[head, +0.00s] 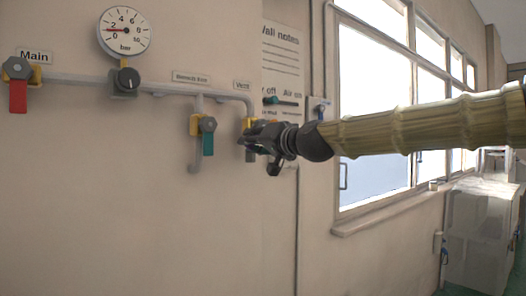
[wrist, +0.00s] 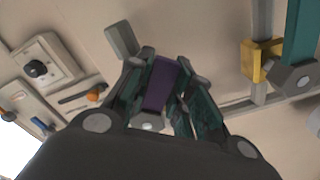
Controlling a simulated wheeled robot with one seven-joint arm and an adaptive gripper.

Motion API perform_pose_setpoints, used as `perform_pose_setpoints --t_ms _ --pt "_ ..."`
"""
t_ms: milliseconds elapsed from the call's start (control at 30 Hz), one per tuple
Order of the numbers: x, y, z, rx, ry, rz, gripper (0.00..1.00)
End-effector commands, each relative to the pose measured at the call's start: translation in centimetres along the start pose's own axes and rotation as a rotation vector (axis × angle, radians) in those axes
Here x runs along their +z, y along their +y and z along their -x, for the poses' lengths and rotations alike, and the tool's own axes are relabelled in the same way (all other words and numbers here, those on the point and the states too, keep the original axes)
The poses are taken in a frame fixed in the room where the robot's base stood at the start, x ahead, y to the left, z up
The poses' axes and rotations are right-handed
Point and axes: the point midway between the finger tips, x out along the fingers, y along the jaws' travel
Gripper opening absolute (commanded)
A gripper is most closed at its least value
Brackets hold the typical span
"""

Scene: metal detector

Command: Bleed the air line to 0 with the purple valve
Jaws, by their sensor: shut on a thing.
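The purple valve handle (wrist: 160,85) shows in the wrist view between the two fingers of my gripper (wrist: 163,100), which is shut on it. In the head view my gripper (head: 252,139) is at the valve under the Vent label (head: 242,85) and hides most of it. Only part of the valve's yellow body (head: 248,123) shows there. The round pressure gauge (head: 126,31) has its red needle pointing left, between the 0 and 2 marks.
A teal-handled valve (head: 208,142) hangs just left of my gripper; it also shows in the wrist view (wrist: 299,38). A wall notes panel (head: 281,60) and a window (head: 375,75) are to the right.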

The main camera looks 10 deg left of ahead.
Motion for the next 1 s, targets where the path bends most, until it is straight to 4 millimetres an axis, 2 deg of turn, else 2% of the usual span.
perform_pose_setpoints --t_ms 33,167,500,733,1000 --pt "0.7 0.4 -0.3 -0.003 -0.002 0.044 0.00" --pt "0.9 0.6 -0.6 -0.009 -0.007 0.166 0.00" --pt "0.2 1.8 -0.7 -0.010 -0.004 0.455 0.00" --pt "-0.2 2.4 -0.6 -0.010 -0.005 0.587 0.00" --pt "-0.6 2.6 -0.6 -0.010 -0.003 0.661 0.00"
